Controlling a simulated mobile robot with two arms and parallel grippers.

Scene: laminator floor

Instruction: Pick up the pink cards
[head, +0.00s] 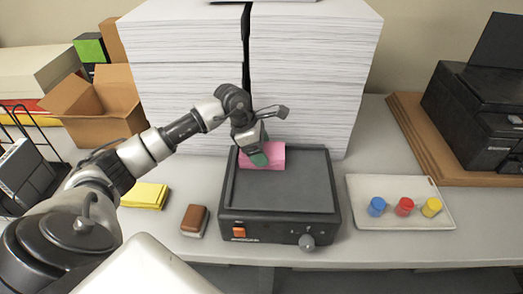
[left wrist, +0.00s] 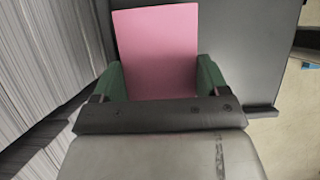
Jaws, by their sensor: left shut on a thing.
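The pink cards (head: 275,152) show over the back left part of a black laminator (head: 284,185). My left gripper (head: 259,159) is at the cards and shut on them. In the left wrist view the pink cards (left wrist: 157,55) stand between the two green fingertips (left wrist: 160,82), with the black laminator surface (left wrist: 240,60) behind. I cannot tell whether the cards touch the laminator. My right gripper is not in view.
Tall paper stacks (head: 310,75) stand right behind the laminator. Yellow cards (head: 146,195) and a brown block (head: 195,221) lie to its left. A tray (head: 403,220) with blue, red and yellow pieces is at right, near a printer (head: 470,115). A cardboard box (head: 100,105) stands back left.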

